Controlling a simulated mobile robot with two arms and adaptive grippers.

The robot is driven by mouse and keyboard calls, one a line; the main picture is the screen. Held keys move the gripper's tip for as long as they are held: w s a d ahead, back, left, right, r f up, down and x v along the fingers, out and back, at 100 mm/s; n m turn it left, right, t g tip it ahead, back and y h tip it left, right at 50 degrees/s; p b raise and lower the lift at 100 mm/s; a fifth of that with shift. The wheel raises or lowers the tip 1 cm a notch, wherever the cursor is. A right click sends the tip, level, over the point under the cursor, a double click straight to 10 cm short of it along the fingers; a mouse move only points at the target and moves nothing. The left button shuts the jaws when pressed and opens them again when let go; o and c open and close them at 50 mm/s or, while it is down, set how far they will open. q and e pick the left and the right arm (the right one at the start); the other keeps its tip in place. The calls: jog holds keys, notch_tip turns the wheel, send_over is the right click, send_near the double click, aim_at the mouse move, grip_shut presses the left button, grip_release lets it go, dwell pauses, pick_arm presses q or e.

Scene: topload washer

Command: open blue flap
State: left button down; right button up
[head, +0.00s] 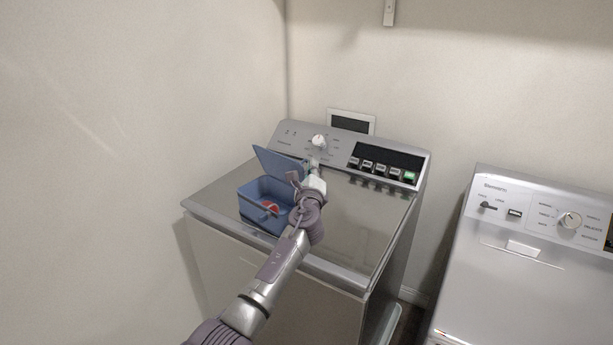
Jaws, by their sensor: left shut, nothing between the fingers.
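A blue box (262,222) stands on the left part of the silver topload washer's top. Its blue flap (277,163) is raised and tilts back from the box's rear edge, so the box is open at the top. A small red thing (271,208) shows in the opening; I cannot tell what it is. My left gripper (307,172) is shut and empty, just right of the box and the flap. The gripper and wrist hide part of the box's right side; I cannot tell whether they touch the flap. My right gripper is not in view.
The washer lid (360,225) is bare to the right of the box. Behind it rises the control panel (320,142) with a white knob and several buttons. A second appliance (530,255) stands at the right, across a gap. Walls close off the left and back.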

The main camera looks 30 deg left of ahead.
pick_arm(q)
jog(key=w, duration=0.1)
jog(key=w+p, duration=0.1)
jog(key=w+m+g+p, duration=0.1)
jog(key=shift+w+d+h, duration=0.1)
jog(key=shift+d+h, duration=0.3)
dwell(1.2)
